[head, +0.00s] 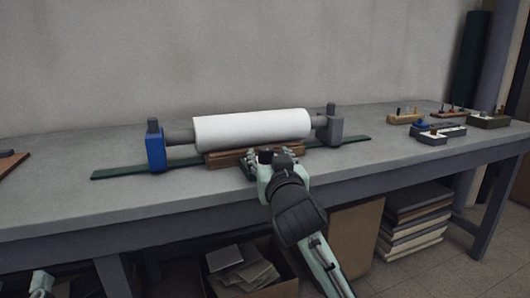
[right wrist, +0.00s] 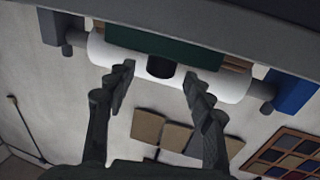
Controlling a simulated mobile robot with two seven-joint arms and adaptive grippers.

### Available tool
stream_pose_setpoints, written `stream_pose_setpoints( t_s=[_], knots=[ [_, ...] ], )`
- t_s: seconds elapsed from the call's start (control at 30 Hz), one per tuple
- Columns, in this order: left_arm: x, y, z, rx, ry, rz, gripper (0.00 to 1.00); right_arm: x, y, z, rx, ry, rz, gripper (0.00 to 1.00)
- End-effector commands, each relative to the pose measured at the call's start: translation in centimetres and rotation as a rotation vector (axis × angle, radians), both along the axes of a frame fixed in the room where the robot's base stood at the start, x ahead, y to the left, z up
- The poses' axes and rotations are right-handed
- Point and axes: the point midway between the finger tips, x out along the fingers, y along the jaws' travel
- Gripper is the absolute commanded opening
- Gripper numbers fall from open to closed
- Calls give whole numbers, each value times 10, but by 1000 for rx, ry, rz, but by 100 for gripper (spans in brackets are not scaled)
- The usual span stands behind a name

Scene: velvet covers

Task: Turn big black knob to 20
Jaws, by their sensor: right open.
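The big black knob (head: 265,156) sits at the front of a wooden base below a white roller, near the middle of the bench. In the right wrist view the knob (right wrist: 161,67) shows as a dark round end between my fingers. My right gripper (head: 266,158) is open, its fingertips (right wrist: 158,78) on either side of the knob with gaps, not closed on it. No numbers or pointer mark can be read on the knob. A small pale part of my left arm or gripper (head: 42,283) shows at the lower left edge; its fingers cannot be made out.
The white roller (head: 252,130) lies between a blue block (head: 155,148) and a grey block (head: 329,126) on a dark green strip (head: 120,173). Small trays with pegs (head: 432,137) stand at the right end. The bench front (head: 90,205) is clear on the left.

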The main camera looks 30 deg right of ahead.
Motion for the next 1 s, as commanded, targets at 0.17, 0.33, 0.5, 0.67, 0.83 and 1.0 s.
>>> stream_pose_setpoints(
  t_s=[0.17, 0.33, 0.5, 0.67, 0.83, 1.0],
  knots=[
    [-1, 1, 2, -6, -20, 3, 41, 24, -12, 0, -1, 0, -1, 53],
    [-1, 2, 4, -10, -31, 3, 41, 34, -16, 0, 0, 1, 0, 53],
    [-1, 2, 4, -11, -33, 3, 41, 35, -17, -1, 1, 2, 0, 53],
    [-1, 2, 4, -11, -33, 3, 41, 35, -16, -1, 1, 2, 0, 44],
    [-1, 2, 4, -11, -32, 3, 41, 35, -16, -1, 1, 2, 0, 23],
    [-1, 2, 4, -11, -32, 3, 41, 35, -16, -1, 1, 2, 0, 2]
  ],
)
